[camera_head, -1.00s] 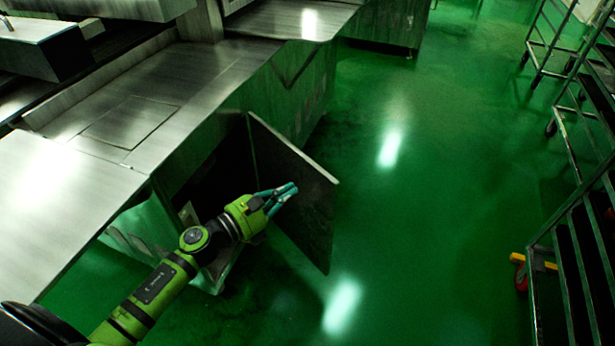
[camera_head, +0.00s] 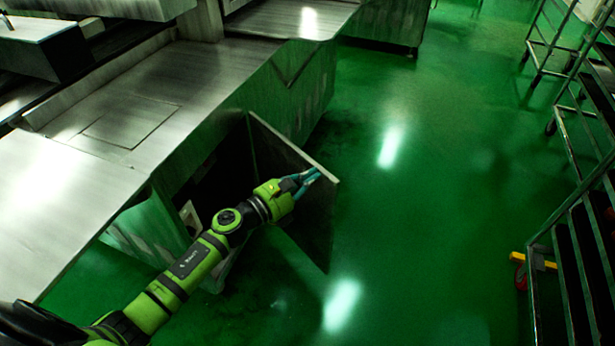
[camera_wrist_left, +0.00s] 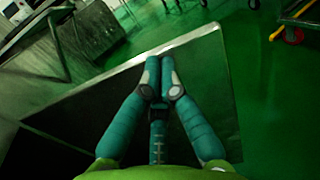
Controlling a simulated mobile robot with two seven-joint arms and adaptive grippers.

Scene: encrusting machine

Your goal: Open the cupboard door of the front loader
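The cupboard door (camera_head: 296,196) of the steel machine stands swung well out from the front, with a dark opening (camera_head: 226,178) behind it. In the left wrist view the door (camera_wrist_left: 205,85) lies beneath the fingers as a dark panel with a pale upper edge. My left gripper (camera_head: 312,175) is in front of the door's inner face, near its top outer corner. In the left wrist view the teal fingertips (camera_wrist_left: 161,72) are together with nothing seen between them, close to the door's upper edge. Whether they touch the door, I cannot tell. My right gripper is out of view.
The steel worktop (camera_head: 65,185) of the machine lies above and left of the opening. Wheeled racks (camera_head: 572,250) stand along the right side, one with a yellow and red caster. The green floor (camera_head: 430,200) between door and racks is clear.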

